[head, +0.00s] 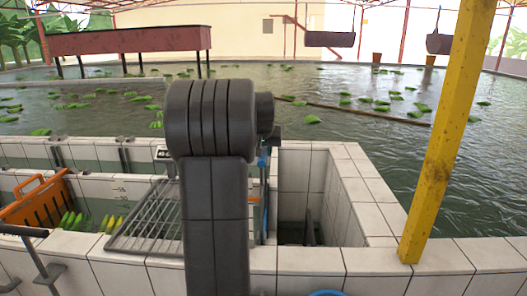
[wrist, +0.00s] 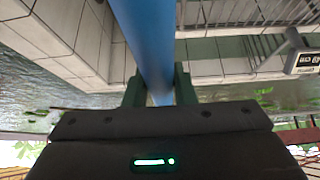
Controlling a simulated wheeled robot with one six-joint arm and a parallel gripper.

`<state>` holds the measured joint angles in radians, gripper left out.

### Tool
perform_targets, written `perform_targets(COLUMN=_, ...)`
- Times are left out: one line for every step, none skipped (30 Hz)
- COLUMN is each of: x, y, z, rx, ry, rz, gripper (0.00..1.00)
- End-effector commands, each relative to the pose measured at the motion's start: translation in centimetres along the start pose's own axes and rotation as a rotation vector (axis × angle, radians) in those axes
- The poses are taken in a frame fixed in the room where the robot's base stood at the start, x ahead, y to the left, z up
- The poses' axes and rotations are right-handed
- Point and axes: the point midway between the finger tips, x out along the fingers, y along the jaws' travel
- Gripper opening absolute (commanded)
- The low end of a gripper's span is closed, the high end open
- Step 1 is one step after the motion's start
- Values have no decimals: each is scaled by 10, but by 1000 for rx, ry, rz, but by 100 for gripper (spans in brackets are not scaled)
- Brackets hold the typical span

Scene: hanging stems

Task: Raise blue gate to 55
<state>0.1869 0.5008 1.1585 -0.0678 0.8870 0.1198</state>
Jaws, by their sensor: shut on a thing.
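The blue gate's bar (wrist: 142,35) runs down the middle of the wrist view and passes between the two fingers of my gripper (wrist: 160,92). The fingers are shut on it, one on each side. In the head view my own arm hides the gripper and most of the gate. Only a narrow blue part (head: 263,162) shows just right of the arm, by the tiled wall. The gate's height cannot be read.
A metal grating (head: 150,215) lies left of my arm, beside an orange slotted gate (head: 35,203). A tiled pit (head: 303,205) opens to the right. A yellow post (head: 447,135) stands at the right. Water with green bunches lies behind.

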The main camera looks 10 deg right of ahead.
Motion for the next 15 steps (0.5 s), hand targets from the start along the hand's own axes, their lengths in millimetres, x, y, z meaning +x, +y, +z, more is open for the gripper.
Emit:
perform_targets(x=-5, y=0, z=-5, rx=-1, ry=11, rz=0, gripper=0)
perform_targets(x=-5, y=0, z=-5, rx=-1, ry=11, rz=0, gripper=0)
perform_targets(x=-6, y=0, z=-6, rx=0, ry=11, rz=0, gripper=0)
perform_targets(x=-6, y=0, z=-6, rx=-1, ry=11, rz=0, gripper=0)
perform_targets(x=-7, y=0, z=-6, rx=-1, ry=11, rz=0, gripper=0)
perform_targets(x=-8, y=0, z=-7, rx=-1, ry=11, rz=0, gripper=0)
perform_targets(x=-8, y=0, z=-7, rx=0, ry=11, rz=0, gripper=0)
perform_targets(x=-9, y=0, z=-8, rx=-1, ry=11, rz=0, gripper=0)
perform_targets(x=-10, y=0, z=-8, rx=0, ry=11, rz=0, gripper=0)
perform_targets(x=-10, y=0, z=-9, rx=-1, ry=11, rz=0, gripper=0)
perform_targets(x=-11, y=0, z=-9, rx=0, ry=11, rz=0, gripper=0)
perform_targets(x=-12, y=0, z=-10, rx=0, ry=11, rz=0, gripper=0)
perform_targets(x=-12, y=0, z=-10, rx=0, ry=11, rz=0, gripper=0)
perform_targets(x=-13, y=0, z=-10, rx=-1, ry=11, rz=0, gripper=0)
perform_targets(x=-13, y=0, z=-11, rx=-1, ry=11, rz=0, gripper=0)
